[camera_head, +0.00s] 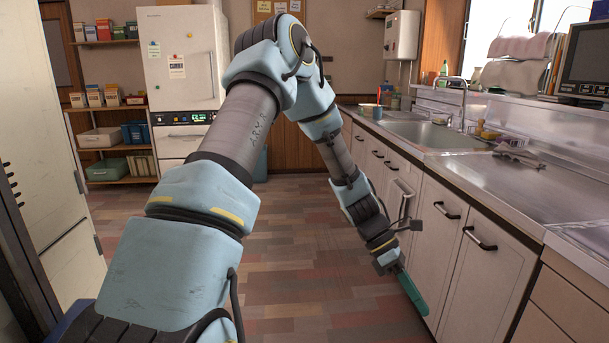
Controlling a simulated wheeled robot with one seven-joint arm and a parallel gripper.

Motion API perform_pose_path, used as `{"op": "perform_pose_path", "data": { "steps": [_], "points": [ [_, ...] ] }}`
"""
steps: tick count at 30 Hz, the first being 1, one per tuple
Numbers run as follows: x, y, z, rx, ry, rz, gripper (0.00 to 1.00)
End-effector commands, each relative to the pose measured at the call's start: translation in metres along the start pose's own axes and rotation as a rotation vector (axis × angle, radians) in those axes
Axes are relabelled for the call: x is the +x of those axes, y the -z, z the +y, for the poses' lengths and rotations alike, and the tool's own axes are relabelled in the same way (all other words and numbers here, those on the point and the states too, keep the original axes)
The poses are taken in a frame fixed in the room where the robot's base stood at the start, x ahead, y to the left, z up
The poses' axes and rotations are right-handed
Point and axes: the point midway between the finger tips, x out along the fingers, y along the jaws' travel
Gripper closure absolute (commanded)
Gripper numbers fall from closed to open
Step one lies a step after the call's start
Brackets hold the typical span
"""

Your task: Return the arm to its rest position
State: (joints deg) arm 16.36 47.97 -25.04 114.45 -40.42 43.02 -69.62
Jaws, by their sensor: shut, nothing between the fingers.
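My arm reaches up from the bottom left of the head view, bends at an elbow near the top middle, and slopes down to the right. My gripper (413,293) hangs at its lower end, pointing down, with teal fingers. The fingers are shut with nothing between them. The gripper is in front of the white lower cabinets (445,265), well below the counter top. I cannot tell how far it is from the cabinet doors.
A steel counter (500,190) with a sink (425,132) and a faucet (463,95) runs along the right. Dark handles (479,239) stick out from the cabinet fronts. A white fridge (180,60) and shelves (115,148) stand at the back left. The middle floor (290,240) is clear.

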Motion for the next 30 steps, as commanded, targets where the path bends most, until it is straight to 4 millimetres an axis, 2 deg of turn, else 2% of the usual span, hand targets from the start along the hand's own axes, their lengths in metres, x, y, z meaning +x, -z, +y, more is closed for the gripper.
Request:
{"op": "perform_pose_path", "data": {
  "steps": [1, 5, 9, 12, 15, 24, 25, 27, 30],
  "points": [
    [-0.026, 0.021, -0.006, 0.107, -0.05, 0.077, 1.0],
    [-0.086, 0.072, -0.025, 0.384, -0.127, 0.277, 1.0],
    [-0.149, 0.12, -0.056, 0.661, -0.154, 0.499, 1.0],
    [-0.186, 0.147, -0.082, 0.826, -0.141, 0.637, 1.0],
    [-0.212, 0.167, -0.105, 0.955, -0.113, 0.748, 1.0],
    [-0.259, 0.202, -0.165, 1.232, -0.003, 0.988, 1.0],
    [-0.263, 0.203, -0.171, 1.252, 0.008, 1.004, 1.0],
    [-0.276, 0.188, -0.175, 1.248, 0.008, 0.994, 1.0],
    [-0.288, 0.177, -0.182, 1.246, 0.007, 0.992, 1.0]
  ]
}}
